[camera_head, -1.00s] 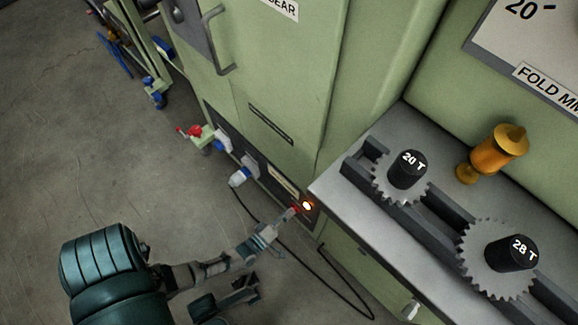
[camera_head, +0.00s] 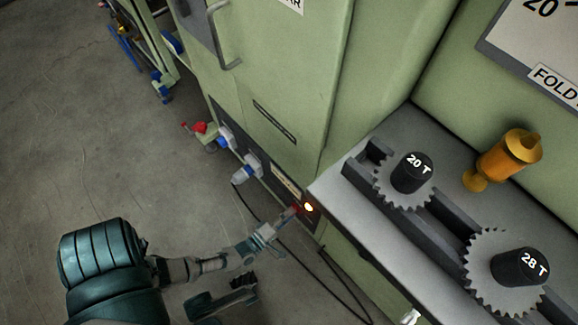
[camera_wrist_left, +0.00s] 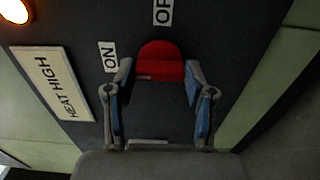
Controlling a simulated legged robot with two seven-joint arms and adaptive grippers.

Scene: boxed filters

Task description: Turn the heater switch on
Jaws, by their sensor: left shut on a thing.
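The red heater switch (camera_wrist_left: 160,64) sits on a dark panel in the left wrist view, with an ON label (camera_wrist_left: 109,57) to its left and a partly cut-off OF... label (camera_wrist_left: 162,12) above it. My left gripper (camera_wrist_left: 158,76) is shut on the red switch, with one finger on each side of it. In the head view the switch (camera_head: 296,208) is a small red spot at the tip of my left gripper (camera_head: 287,216), low on the green cabinet. Its exact setting is hard to tell. My right gripper is not in view.
An orange lamp (camera_head: 308,208) glows beside the switch. A HEAT HIGH plate (camera_wrist_left: 58,83) is left of it in the wrist view. A grey bench (camera_head: 335,190) with gears (camera_head: 410,175) stands to the right. Blue-white plugs (camera_head: 246,168) jut from the panel; a black cable hangs below.

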